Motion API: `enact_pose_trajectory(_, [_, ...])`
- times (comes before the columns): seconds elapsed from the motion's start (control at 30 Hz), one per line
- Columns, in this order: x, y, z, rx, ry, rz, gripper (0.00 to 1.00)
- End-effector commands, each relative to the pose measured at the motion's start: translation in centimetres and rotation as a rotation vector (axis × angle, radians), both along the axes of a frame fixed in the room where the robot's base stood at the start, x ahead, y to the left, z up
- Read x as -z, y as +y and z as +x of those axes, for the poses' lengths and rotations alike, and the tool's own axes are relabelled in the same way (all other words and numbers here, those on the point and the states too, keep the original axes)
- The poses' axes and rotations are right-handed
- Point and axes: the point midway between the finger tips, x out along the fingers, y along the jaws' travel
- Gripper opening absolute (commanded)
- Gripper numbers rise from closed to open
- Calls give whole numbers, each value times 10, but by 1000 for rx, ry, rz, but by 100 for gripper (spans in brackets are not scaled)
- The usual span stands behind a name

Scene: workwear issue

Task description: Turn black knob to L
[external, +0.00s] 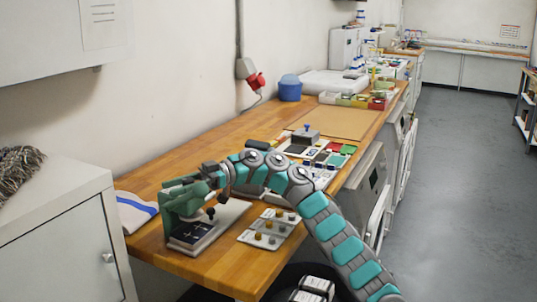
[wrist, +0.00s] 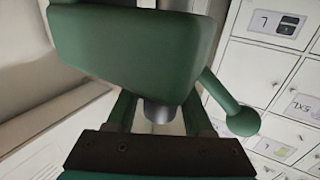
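A green press-like device (external: 178,200) stands at the near left end of the wooden bench, with a dark base plate below it. My gripper (external: 213,177) is at the upper right of this device, close to it; I cannot tell whether they touch. A small black knob-like part (external: 211,212) shows low beside the device; I cannot tell whether it is the task's knob. In the wrist view, a green body (wrist: 135,45), a grey cylinder (wrist: 158,111) and a green ball-ended lever (wrist: 243,122) fill the middle.
A pale panel with several small knobs (external: 269,229) lies right of the device. A folded white and blue cloth (external: 134,212) lies to its left. A grey cabinet (external: 60,235) stands at left. White drawers (wrist: 257,68) carry size labels, one reading L. A blue container (external: 290,88) stands farther back.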

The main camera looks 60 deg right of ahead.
Motion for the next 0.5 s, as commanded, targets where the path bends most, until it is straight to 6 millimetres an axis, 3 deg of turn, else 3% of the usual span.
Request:
enact_pose_trajectory(0.07, [0, 0, 0, 0, 0, 0, 43])
enact_pose_trajectory(0.43, [0, 0, 0, 0, -1, 0, 1])
enact_pose_trajectory(0.5, [0, 0, 0, 0, -1, 0, 0])
